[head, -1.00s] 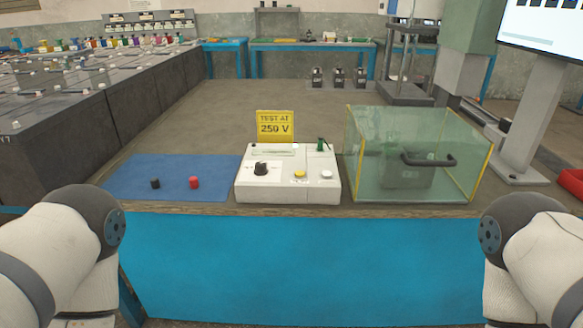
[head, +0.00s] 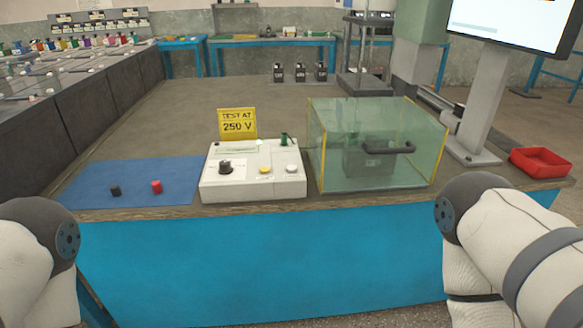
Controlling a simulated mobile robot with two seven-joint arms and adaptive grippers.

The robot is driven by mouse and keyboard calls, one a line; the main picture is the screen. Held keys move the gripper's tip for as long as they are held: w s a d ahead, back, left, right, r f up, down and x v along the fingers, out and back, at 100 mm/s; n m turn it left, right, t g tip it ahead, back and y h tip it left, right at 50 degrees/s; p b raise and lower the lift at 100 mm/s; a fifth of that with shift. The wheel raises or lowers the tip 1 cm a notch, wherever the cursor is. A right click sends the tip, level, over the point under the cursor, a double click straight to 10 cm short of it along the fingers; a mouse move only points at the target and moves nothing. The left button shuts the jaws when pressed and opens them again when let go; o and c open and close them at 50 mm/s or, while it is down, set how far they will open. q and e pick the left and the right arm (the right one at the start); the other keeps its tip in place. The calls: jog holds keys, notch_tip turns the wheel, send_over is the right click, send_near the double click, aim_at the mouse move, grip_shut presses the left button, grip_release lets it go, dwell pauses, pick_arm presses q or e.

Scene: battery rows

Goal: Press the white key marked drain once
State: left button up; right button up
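A white instrument box (head: 252,187) stands at the front of the bench. On its top are a black rotary knob (head: 225,167), a yellow key (head: 265,170) and a white key (head: 290,169). Any lettering by the keys is too small to read. A yellow sign (head: 238,124) reading "TEST AT 250 V" stands behind the box. My arms show at the lower left and lower right, in front of the bench and apart from the box. Neither gripper is in the picture.
A clear green-tinted case (head: 335,172) with a black handle stands right of the box. A blue mat (head: 130,180) with a black cap (head: 115,190) and a red cap (head: 156,186) lies left. A red tray (head: 541,162) and a screen post (head: 480,120) are at the right.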

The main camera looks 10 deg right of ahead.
grip_shut()
dwell(1.1)
